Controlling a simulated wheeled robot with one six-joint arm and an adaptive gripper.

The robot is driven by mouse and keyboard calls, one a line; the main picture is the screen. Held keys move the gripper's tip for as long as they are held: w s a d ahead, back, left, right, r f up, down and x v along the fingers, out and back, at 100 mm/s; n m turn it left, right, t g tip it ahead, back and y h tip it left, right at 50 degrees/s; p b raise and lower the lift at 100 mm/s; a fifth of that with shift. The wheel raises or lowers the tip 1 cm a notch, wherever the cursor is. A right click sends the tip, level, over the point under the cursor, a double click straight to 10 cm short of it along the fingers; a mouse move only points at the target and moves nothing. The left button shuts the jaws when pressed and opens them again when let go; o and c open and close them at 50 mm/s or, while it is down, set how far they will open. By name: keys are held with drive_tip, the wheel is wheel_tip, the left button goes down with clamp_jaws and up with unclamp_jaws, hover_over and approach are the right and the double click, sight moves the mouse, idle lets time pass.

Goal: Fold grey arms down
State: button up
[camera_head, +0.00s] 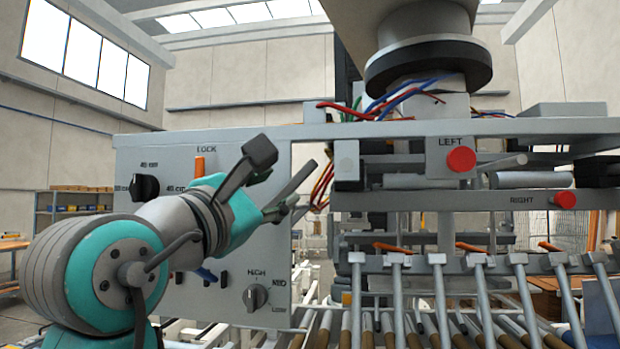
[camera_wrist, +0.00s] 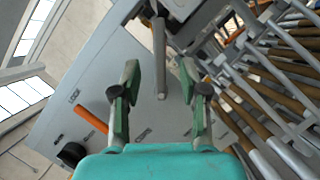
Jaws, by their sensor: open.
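My gripper (camera_head: 276,184) is in front of the grey control panel, its fingers apart with nothing between the pads. In the wrist view, my open gripper (camera_wrist: 158,75) points at a slim grey arm (camera_wrist: 160,52) that sticks out and ends between the fingers' lines. A slanted grey bar (camera_head: 299,178) beside the fingers in the head view looks like the same arm. Whether the fingers touch it I cannot tell. No second arm of this kind shows clearly; part of the area is hidden behind the gripper.
The panel (camera_head: 140,160) carries an orange LOCK handle (camera_head: 199,166), a black knob (camera_head: 145,187) and a HIGH/MID/LOW knob (camera_head: 255,297). Red LEFT (camera_head: 461,160) and RIGHT (camera_head: 565,200) buttons sit at right. Loose wires (camera_head: 322,187) hang near my gripper. Rollers and grey rods (camera_head: 440,300) fill the lower right.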

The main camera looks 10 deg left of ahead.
sight(300, 177)
drive_tip(key=x, duration=0.8)
drive_tip(key=shift+w, duration=0.1)
drive_tip(key=shift+c, duration=0.3)
clamp_jaws()
